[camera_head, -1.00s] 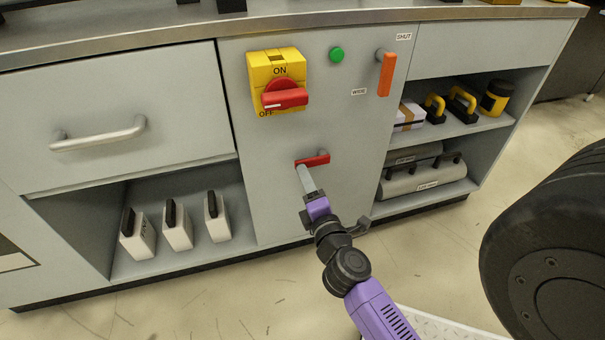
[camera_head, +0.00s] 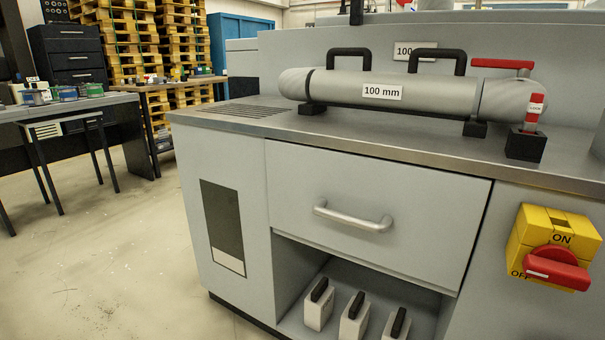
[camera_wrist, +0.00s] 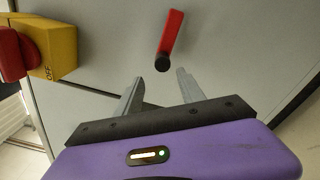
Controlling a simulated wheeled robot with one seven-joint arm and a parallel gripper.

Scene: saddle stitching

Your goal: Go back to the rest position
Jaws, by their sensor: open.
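My gripper (camera_wrist: 160,76) shows only in the wrist view, with its two grey fingers spread apart and nothing held between them. A red lever handle (camera_wrist: 172,34) with a round black end is on the grey cabinet panel just beyond the fingertips. Its black end lies in line with the gap between the fingers, and I cannot tell the exact distance. My arm is out of the head view.
The yellow switch box with a red knob (camera_head: 548,262) is on the cabinet front at right. A drawer handle (camera_head: 352,217) sticks out left of it. A labelled grey cylinder (camera_head: 350,90) lies on the countertop (camera_head: 240,128). Open floor (camera_head: 110,250) is at left.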

